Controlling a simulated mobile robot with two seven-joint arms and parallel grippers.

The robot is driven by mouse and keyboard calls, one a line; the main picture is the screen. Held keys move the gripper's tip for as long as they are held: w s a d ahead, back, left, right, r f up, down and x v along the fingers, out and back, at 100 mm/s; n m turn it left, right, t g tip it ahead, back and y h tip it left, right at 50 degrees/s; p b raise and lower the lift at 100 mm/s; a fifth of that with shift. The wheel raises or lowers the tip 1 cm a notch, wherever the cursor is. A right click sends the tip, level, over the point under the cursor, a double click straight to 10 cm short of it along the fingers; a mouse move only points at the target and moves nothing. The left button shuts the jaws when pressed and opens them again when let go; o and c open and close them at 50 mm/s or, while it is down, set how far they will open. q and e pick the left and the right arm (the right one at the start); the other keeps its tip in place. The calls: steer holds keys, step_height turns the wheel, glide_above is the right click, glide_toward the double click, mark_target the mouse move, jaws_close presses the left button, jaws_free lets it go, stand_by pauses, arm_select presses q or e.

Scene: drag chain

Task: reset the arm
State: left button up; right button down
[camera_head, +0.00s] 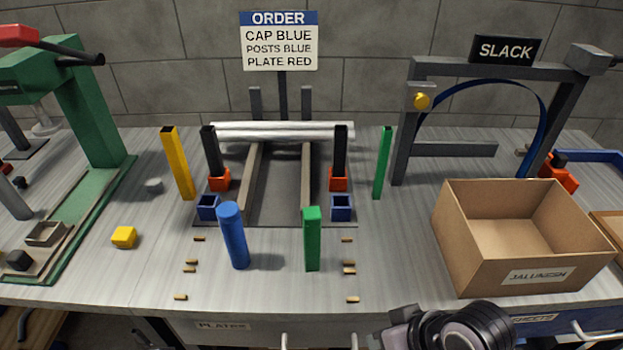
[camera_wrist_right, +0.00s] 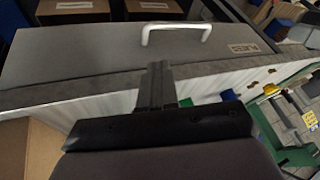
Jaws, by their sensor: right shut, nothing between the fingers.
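My right gripper shows in the right wrist view (camera_wrist_right: 158,75) with its two fingers together and nothing between them. In the head view my right wrist and gripper are at the bottom edge, right of centre, in front of the bench's front edge, left of and below the cardboard box. It touches no object that I can see. My left gripper and arm are not in view. A blue post (camera_head: 232,236) and a green post (camera_head: 312,239) stand upright at the front of the bench (camera_head: 270,292).
The open cardboard box (camera_head: 470,255) stands close to my right arm. A frame fixture (camera_head: 275,192) with silver rollers (camera_head: 282,131) is mid-bench. A green press (camera_head: 88,115) is left, a grey SLACK frame (camera_head: 402,125) right.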

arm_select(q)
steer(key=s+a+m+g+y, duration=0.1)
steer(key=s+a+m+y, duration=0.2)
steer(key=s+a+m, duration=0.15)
arm_select(e)
steer(key=s+d+f+m+h, duration=0.2)
steer(key=s+d+f+h, duration=0.15)
steer(key=s+d, duration=0.75)
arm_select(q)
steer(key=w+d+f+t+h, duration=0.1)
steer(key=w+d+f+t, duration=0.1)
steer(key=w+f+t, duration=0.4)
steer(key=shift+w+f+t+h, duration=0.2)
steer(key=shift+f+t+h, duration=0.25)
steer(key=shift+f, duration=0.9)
arm_select(e)
steer(key=w+a+f+t+y, duration=0.1)
steer(key=w+f+t, duration=0.5)
steer(key=w+f, duration=0.2)
steer(key=shift+a+f+n+t, duration=0.2)
steer(key=shift+a+n+t, duration=0.2)
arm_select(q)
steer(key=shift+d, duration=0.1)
